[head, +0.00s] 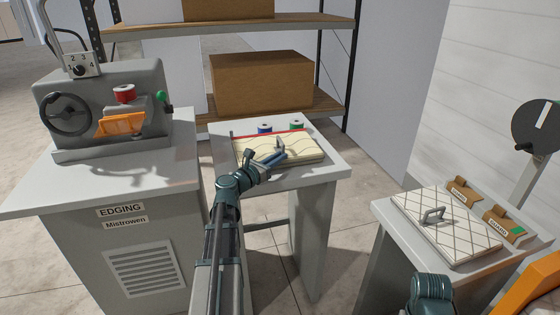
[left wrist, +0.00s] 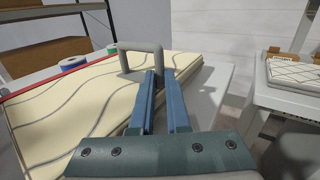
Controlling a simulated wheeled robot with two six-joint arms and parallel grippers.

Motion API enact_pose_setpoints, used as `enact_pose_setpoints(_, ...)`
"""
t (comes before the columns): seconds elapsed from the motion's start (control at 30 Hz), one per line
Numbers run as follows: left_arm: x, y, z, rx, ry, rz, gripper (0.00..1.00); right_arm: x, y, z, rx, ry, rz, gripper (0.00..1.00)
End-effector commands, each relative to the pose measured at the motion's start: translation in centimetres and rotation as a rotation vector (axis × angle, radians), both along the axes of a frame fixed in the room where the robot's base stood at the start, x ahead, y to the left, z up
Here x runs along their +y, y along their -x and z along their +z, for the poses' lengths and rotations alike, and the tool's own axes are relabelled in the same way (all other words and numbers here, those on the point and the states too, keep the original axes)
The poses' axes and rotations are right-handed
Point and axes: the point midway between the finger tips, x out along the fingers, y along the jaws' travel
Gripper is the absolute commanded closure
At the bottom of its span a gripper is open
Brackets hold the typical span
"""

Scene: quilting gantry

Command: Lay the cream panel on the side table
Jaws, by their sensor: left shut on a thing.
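The cream panel (head: 262,145) is a thick, padded rectangle with wavy grey lines and a grey handle on top. In the head view it is over the small grey table (head: 228,180) in the middle; I cannot tell if it rests fully on it. My left gripper (head: 268,160) is shut on the handle (left wrist: 140,47), at its nearer leg in the left wrist view. The panel also shows there (left wrist: 85,95), its edge looking layered. My right gripper is not in view.
A red strip (head: 270,134) and blue (head: 265,128) and green (head: 297,125) spools lie behind the panel. An edging machine (head: 100,100) stands left. A white diamond-quilted panel (head: 455,228) with a handle lies on the right table, beside brown labelled holders (head: 503,222). Shelves (head: 310,20) stand behind.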

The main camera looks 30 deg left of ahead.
Motion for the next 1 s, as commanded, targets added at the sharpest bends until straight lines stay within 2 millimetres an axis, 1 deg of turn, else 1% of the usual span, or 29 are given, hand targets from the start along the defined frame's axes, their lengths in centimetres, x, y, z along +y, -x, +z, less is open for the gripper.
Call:
enact_pose_setpoints(0.13,0.0,0.0,-0.3,0.0,0.0,0.0,1.0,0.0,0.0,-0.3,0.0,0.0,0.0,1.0)
enact_pose_setpoints(0.17,0.0,0.0,-0.3,0.0,0.0,0.0,0.84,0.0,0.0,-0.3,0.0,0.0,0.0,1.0)
enact_pose_setpoints(0.3,0.0,0.0,-0.2,0.0,0.0,0.0,0.59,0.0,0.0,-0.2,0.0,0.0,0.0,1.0)
enact_pose_setpoints(0.33,0.0,0.0,-0.2,0.0,0.0,0.0,0.56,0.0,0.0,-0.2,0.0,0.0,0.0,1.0)
enact_pose_setpoints(0.57,0.0,0.0,-0.2,0.0,0.0,0.0,0.56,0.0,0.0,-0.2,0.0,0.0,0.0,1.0)
enact_pose_setpoints(0.67,0.0,0.0,0.2,0.0,0.0,0.0,0.56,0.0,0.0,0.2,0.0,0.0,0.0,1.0)
enact_pose_setpoints(0.77,0.1,1.2,0.0,0.0,0.0,0.002,0.56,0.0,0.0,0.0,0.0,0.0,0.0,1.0)
enact_pose_setpoints(1.0,0.6,6.2,0.0,0.0,0.0,0.003,0.56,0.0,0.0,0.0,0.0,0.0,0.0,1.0)
